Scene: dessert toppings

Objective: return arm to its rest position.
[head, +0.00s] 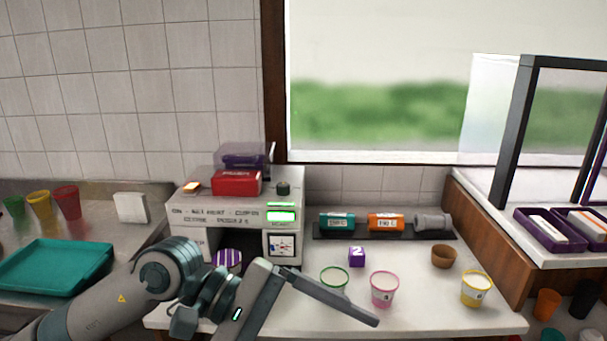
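My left arm comes in from the lower left and reaches over the front of the white counter. Its gripper (308,326) is spread open with nothing visible between its fingers. One finger points to the lower right, just in front of the green-rimmed cup (335,279) and the pink cup (383,290). The other finger points down toward the bottom edge of the picture. I cannot tell whether a finger touches a cup. My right arm and gripper are not in view.
A white machine (235,205) stands behind my arm, with a purple-striped cup (230,258) partly hidden. A teal tray (55,268) lies left.

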